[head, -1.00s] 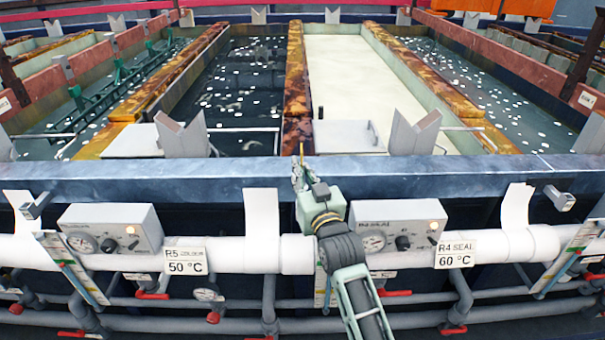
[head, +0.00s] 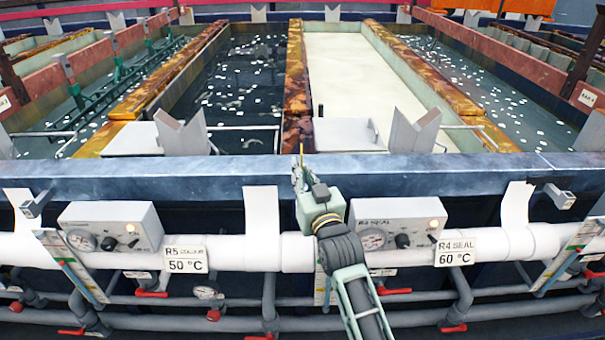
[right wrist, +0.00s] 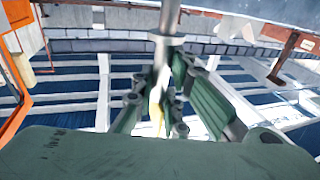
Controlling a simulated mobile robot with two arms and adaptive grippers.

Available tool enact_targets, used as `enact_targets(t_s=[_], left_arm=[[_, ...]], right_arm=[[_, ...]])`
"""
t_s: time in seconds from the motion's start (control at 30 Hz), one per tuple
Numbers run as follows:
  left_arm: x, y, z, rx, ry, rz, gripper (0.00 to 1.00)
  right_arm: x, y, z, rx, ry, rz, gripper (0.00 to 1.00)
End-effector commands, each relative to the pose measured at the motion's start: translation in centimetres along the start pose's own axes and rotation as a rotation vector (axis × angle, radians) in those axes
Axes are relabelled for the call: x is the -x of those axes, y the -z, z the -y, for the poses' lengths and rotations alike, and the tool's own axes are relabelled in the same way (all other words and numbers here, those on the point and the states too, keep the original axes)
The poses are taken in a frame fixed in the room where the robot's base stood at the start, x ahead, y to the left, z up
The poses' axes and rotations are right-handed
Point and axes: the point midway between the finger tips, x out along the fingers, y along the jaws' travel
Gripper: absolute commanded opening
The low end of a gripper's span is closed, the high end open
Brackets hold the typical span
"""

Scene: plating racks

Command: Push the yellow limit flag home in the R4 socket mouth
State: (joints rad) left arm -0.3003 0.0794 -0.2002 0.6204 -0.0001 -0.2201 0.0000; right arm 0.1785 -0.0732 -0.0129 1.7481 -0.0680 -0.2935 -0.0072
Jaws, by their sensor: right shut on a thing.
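My right gripper (head: 299,178) is shut on the yellow limit flag (head: 302,150), in front of the blue-grey front rail of the tanks. Only a thin yellow upright piece shows above the fingers in the head view. In the right wrist view the fingers of my right gripper (right wrist: 155,95) close around the yellow flag (right wrist: 157,115), beside a grey metal cylinder (right wrist: 167,40). I cannot tell whether this cylinder is the socket, or how deep the flag sits. The R4 SEAL sign (head: 455,252) hangs to the right of my right gripper. My left gripper is out of view.
The R4 control box (head: 398,222) stands right beside my right forearm, and the R5 box (head: 110,226) is to the left. The blue-grey rail (head: 400,168) runs across the front. A white pipe (head: 225,252) and red-handled valves lie below it. Open tanks are behind.

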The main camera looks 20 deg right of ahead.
Motion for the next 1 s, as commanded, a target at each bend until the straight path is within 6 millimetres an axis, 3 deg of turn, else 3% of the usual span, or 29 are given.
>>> enact_targets(t_s=[1.0], left_arm=[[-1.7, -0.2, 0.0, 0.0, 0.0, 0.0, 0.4]], right_arm=[[0.2, -2.6, 0.0, 0.0, 0.0, -0.002, 0.0]])
